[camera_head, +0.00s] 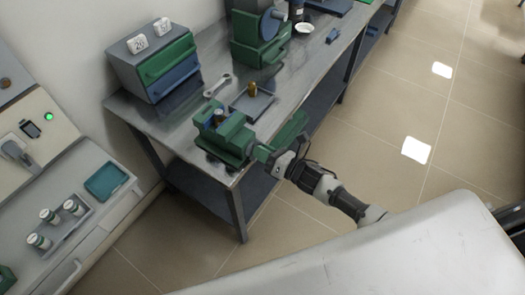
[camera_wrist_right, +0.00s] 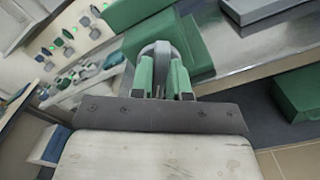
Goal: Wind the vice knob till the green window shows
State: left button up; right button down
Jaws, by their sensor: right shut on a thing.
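The green vice (camera_head: 228,136) stands at the near corner of the metal workbench. My right arm reaches it from the right, and my right gripper (camera_head: 263,152) is at the vice's near right end. In the right wrist view, my right gripper (camera_wrist_right: 161,80) has its two green fingers shut on the grey round knob (camera_wrist_right: 158,49), against the green vice body (camera_wrist_right: 198,38). In the head view the fingers hide the knob. I cannot make out a green window against the green vice body. My left gripper is not in view.
On the workbench (camera_head: 184,124) are a spanner (camera_head: 217,86), a tray (camera_head: 262,103) with a small brass piece (camera_head: 252,89), a drawer cabinet (camera_head: 155,60) and a green machine (camera_head: 258,40). A counter with jars (camera_head: 72,208) stands at left. Floor right of the bench is clear.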

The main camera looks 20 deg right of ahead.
jog(key=shift+s+a+f+n+b, duration=0.1)
jog(key=shift+f+n+b, duration=0.2)
jog(key=shift+n, duration=5.45)
jog(key=shift+s+a+f+n+b, duration=0.15)
jog(key=shift+n+b, duration=0.2)
jog(key=shift+n, duration=5.35)
jog(key=shift+s+a+f+n+b, duration=0.1)
jog(key=shift+f+n+b, duration=0.2)
jog(key=shift+n, duration=5.45)
jog(key=shift+r, duration=0.1)
jog(key=c, duration=1.1)
grip_release()
